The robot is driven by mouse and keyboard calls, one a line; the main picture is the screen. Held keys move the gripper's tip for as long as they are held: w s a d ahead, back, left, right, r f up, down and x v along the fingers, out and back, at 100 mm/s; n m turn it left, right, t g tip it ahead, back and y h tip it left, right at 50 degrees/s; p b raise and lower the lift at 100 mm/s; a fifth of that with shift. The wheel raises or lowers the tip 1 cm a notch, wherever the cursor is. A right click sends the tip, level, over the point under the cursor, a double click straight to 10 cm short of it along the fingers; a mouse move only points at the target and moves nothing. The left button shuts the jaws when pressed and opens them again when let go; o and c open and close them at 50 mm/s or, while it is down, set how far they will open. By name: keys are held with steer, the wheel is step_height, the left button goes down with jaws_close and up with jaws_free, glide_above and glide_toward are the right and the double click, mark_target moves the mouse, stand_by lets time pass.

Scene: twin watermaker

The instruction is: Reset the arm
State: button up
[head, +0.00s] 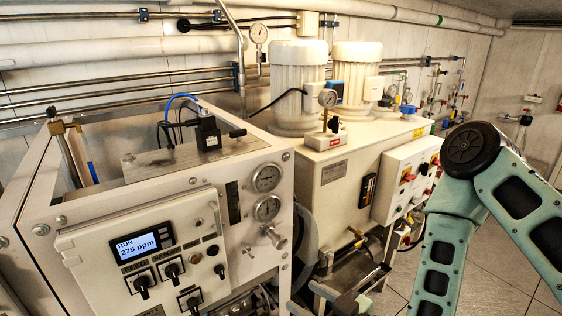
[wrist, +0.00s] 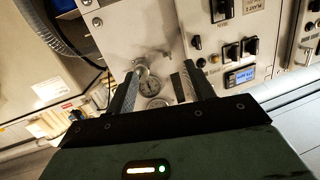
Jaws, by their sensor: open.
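My gripper (wrist: 163,92) shows in the wrist view with its two dark fingers spread apart and nothing between them. Beyond the fingers is the front of the watermaker panel with two round gauges, one of them a gauge (wrist: 151,87) seen between the fingers. The wrist view is tilted against the panel. My teal arm (head: 470,200) is bent at the right of the head view; the gripper itself is outside that view.
The watermaker cabinet (head: 205,215) stands at left, its display (head: 138,246) reading RUN 275 ppm. A cream cabinet (head: 335,190) with two motors and a switch box (head: 408,180) stands in the middle. Tiled floor (head: 490,285) shows at lower right. Pipes run along the back wall.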

steer(key=s+f+n+g+h+b, duration=0.3)
steer(key=f+g+h+b, duration=0.2)
steer(key=f+g+b, duration=0.35)
steer(key=s+d+r+m+g+h+b, duration=0.1)
steer(key=s+d+r+h+b, duration=0.1)
steer(key=s, duration=0.4)
steer(key=s+d+r+m+g+h+b, duration=0.2)
steer(key=s+d+h+b, duration=0.2)
steer(key=s+b, duration=0.3)
steer(key=shift+s+d+m, duration=0.25)
steer(key=shift+d+m, duration=0.05)
steer(key=shift+d, duration=0.5)
stand_by(2.2)
